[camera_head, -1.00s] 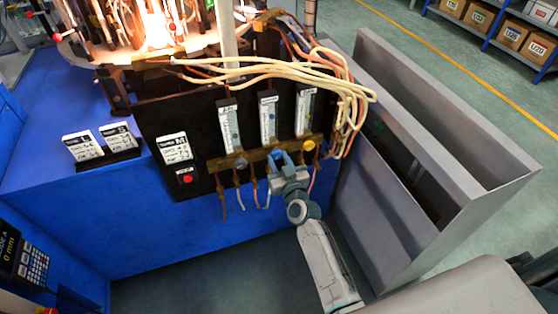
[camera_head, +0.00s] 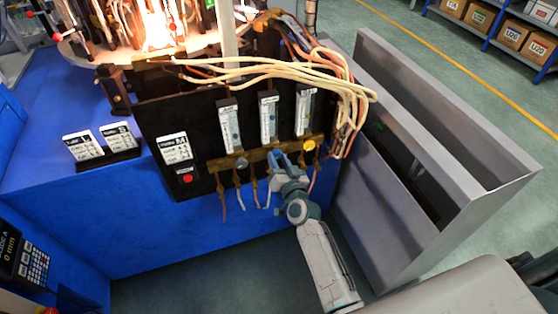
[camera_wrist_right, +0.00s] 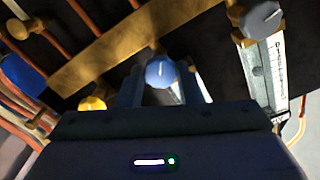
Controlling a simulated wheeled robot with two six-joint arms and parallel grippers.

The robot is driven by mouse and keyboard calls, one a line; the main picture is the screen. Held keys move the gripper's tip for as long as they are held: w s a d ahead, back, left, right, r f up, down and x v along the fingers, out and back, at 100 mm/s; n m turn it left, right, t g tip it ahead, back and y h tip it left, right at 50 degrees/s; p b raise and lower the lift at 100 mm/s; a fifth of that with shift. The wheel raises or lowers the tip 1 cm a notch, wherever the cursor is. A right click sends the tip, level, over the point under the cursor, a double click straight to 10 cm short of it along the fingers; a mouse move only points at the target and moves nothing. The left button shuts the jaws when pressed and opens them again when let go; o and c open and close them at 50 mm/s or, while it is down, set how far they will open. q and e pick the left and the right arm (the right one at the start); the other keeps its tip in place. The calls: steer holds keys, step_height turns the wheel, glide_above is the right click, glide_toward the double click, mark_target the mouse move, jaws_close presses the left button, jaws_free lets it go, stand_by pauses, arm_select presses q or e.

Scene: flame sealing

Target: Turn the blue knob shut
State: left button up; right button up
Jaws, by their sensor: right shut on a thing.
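The blue knob (camera_wrist_right: 160,71) sits on the brass bar, between the two fingers of my right gripper (camera_wrist_right: 165,88) in the right wrist view. A white mark on its face points nearly straight up in that view. My right gripper (camera_head: 279,160) is shut on the blue knob at the middle of the brass bar (camera_head: 240,162), below the middle flow tube. In the head view the fingers mostly hide the knob. My left gripper is not in view.
A grey knob (camera_head: 241,163) is left of my gripper and a yellow knob (camera_head: 309,145) right of it. Flow tubes (camera_head: 268,118) stand above. Hoses hang below the bar, and pale hoses (camera_head: 330,80) arch at the right. A grey bin (camera_head: 385,200) stands to the right.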

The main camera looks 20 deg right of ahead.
steer(key=m, duration=0.5)
steer(key=shift+m, duration=0.3)
steer(key=m, duration=0.2)
steer(key=shift+m, duration=0.3)
steer(key=m, duration=0.4)
steer(key=shift+m+p, duration=0.35)
steer(key=shift+m, duration=0.05)
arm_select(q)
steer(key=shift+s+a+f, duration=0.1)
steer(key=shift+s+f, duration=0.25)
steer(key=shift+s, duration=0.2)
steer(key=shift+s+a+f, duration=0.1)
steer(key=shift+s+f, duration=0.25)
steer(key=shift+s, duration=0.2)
arm_select(e)
steer(key=shift+m, duration=0.6)
steer(key=shift+a, duration=0.1)
steer(key=o, duration=1)
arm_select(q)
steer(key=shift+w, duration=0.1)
arm_select(e)
steer(key=shift+r, duration=0.1)
